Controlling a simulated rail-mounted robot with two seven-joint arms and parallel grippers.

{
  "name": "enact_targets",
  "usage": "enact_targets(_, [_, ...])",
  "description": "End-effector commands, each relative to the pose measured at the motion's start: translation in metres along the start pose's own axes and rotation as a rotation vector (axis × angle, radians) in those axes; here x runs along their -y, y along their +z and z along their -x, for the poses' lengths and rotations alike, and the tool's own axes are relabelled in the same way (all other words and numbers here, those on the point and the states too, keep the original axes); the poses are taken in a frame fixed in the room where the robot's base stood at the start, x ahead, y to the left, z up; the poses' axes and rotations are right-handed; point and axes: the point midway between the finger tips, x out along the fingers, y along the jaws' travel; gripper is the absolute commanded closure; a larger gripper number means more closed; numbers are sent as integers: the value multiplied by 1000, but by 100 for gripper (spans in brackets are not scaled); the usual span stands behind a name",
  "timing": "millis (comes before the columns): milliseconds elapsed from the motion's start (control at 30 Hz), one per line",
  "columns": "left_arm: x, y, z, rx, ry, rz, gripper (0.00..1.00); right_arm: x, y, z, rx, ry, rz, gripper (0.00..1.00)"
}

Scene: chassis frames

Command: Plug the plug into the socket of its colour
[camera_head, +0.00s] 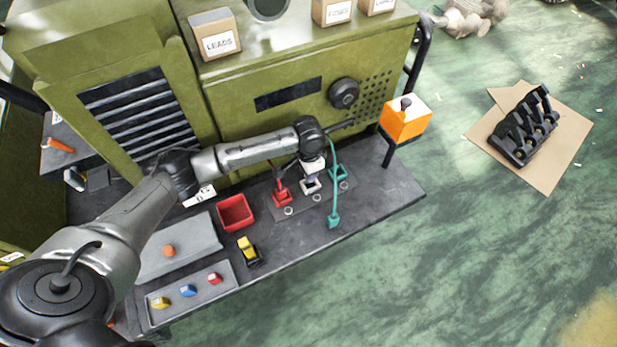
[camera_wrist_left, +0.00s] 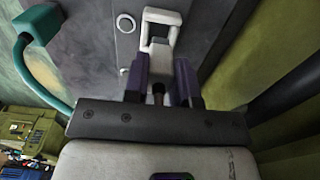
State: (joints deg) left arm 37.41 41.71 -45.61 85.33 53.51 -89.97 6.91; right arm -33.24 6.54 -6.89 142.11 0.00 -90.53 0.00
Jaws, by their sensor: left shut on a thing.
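My left gripper (camera_head: 312,170) is low over a panel on the bench, shut on a white plug. In the left wrist view the plug (camera_wrist_left: 158,48) sits between the purple-grey fingers of the gripper (camera_wrist_left: 161,72). A white square socket frame (camera_wrist_left: 162,18) shows just beyond it; it also shows below the gripper in the head view (camera_head: 311,187). I cannot tell whether the plug is seated in it. A red socket (camera_head: 282,197) stands to the left and a teal socket (camera_head: 338,173) to the right. My right gripper is not in view.
A teal block (camera_head: 333,221) on a teal cable lies near the bench's front edge. A red bin (camera_head: 235,213), a yellow-black object (camera_head: 248,250) and a grey tray (camera_head: 222,274) with small coloured pieces are to the left. An orange box (camera_head: 404,123) stands at the right end.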

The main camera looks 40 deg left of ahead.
Motion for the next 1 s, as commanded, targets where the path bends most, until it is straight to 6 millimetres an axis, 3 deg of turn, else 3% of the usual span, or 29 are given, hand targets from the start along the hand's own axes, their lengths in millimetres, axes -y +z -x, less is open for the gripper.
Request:
enact_targets(167, [0, 0, -9, 0, 1, 0, 100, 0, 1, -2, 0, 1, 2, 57])
enact_targets(433, [0, 0, -40, -1, -1, 1, 100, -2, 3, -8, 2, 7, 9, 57])
enact_targets(833, [0, 0, -43, -1, 0, 0, 100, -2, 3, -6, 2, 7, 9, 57])
enact_targets(867, [0, 0, -43, -1, 0, 0, 74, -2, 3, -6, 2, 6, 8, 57])
enact_targets(1000, [0, 0, -43, -1, -1, 0, 61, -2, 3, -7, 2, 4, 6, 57])
